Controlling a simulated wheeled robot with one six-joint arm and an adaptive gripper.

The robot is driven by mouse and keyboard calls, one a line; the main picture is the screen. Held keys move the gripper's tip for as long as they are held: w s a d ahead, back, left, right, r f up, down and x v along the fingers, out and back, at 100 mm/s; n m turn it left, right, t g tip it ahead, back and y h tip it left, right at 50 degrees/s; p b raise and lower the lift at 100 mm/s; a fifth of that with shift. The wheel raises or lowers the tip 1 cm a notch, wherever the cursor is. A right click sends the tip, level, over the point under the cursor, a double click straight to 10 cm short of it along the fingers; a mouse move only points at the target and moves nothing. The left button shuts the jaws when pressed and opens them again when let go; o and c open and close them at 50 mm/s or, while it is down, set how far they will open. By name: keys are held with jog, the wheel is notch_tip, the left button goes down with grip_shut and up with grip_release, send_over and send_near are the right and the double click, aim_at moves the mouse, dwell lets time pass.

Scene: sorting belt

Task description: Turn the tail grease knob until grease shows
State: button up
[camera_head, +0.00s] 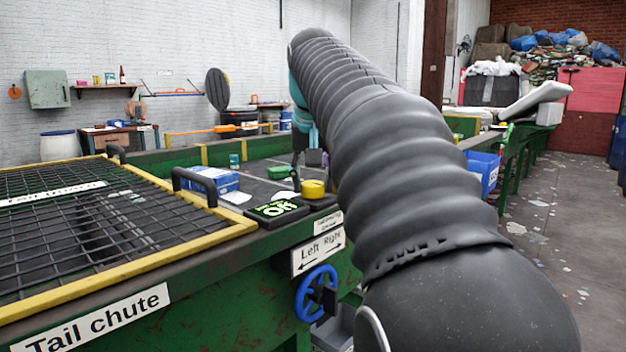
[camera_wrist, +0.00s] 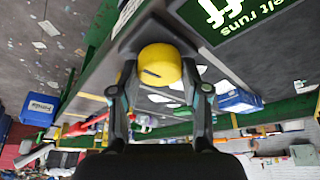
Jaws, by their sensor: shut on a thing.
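A round yellow knob (camera_head: 314,189) with a short dark mark on its face sits on a dark block at the corner of the green belt frame. The small label (camera_head: 327,222) below it is too small to read surely. In the wrist view the yellow knob (camera_wrist: 159,64) lies between my two fingertips, which press on its sides. My gripper (camera_wrist: 159,80) is shut on it. In the head view my gripper (camera_head: 311,165) is partly hidden behind my arm. The knob's underside is hidden, and I cannot make out grease.
A lit green sign (camera_head: 277,210) stands left of the knob. A blue handwheel (camera_head: 316,293) sits below a "Left Right" plate (camera_head: 319,252). The yellow-edged mesh guard (camera_head: 130,268) covers the tail chute at left. Blue boxes (camera_head: 213,180) stand beyond. Litter lies on the right floor.

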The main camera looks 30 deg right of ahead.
jog(key=m+g+h, duration=0.1)
jog(key=m, duration=0.3)
jog(key=shift+w+a+f, duration=0.1)
jog(key=shift+a, duration=0.05)
jog(key=m, duration=0.2)
jog(key=m+g+h, duration=0.1)
jog(key=m, duration=0.1)
jog(key=shift+g, duration=0.3)
jog(key=shift+m, duration=0.4)
jog(key=o, duration=1.1)
jog(key=shift+o, duration=0.2)
jog(key=w+v, duration=0.1)
jog(key=v, duration=0.6)
jog(key=shift+s+a+r, duration=0.2)
jog(key=shift+s+r, duration=0.05)
jog(key=shift+s, duration=0.2)
